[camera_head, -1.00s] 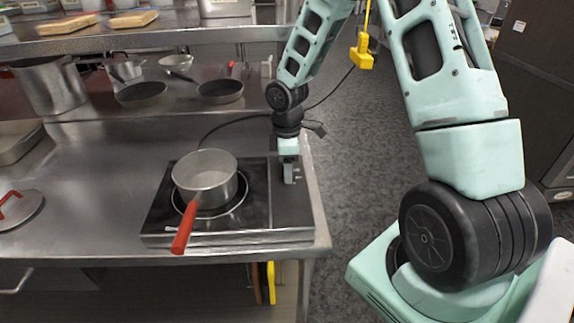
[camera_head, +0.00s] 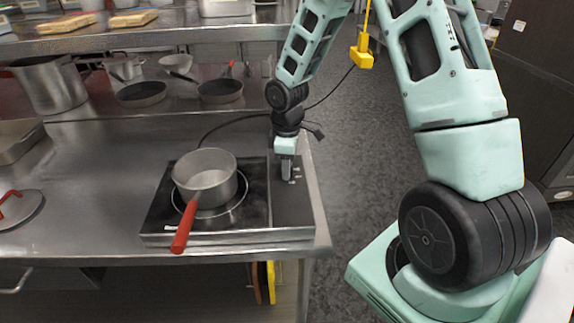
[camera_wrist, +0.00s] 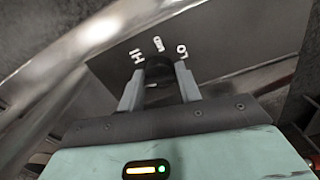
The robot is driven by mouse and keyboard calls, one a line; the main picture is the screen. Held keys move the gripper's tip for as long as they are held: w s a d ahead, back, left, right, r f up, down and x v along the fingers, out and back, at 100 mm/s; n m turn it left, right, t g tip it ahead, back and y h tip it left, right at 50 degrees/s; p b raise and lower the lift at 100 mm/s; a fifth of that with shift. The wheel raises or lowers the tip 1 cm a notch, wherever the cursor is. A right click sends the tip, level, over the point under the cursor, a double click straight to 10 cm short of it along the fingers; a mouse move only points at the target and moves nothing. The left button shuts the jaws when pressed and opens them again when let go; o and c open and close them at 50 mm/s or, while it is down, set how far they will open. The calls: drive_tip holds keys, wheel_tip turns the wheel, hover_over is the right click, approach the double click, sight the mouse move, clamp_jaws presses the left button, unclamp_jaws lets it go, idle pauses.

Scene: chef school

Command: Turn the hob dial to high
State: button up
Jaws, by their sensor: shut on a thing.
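The hob (camera_head: 256,228) is a black glass unit on the steel counter, with a control strip along its right side. My gripper (camera_head: 287,172) points down onto this strip. In the wrist view my gripper (camera_wrist: 158,88) has its two fingers on either side of the dark hob dial (camera_wrist: 158,70), shut on it. White marks ring the dial: HI at the left, a small blurred mark at the middle and LO at the right. I cannot tell which mark the dial points to. A saucepan (camera_head: 207,176) with a red handle stands on the hob's ring.
Two dark pans (camera_head: 219,91) and several pots stand at the back under the shelf. A lid (camera_head: 18,207) lies at the left. A yellow hanging control (camera_head: 362,55) is beside my arm.

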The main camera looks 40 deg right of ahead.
drive_tip(key=m, duration=0.4)
drive_tip(key=shift+m+b, duration=0.45)
drive_tip(key=shift+m, duration=2.35)
drive_tip(key=o, duration=1)
wheel_tip(320, 180, up, 18)
drive_tip(key=b, duration=0.2)
drive_tip(key=shift+f, duration=0.25)
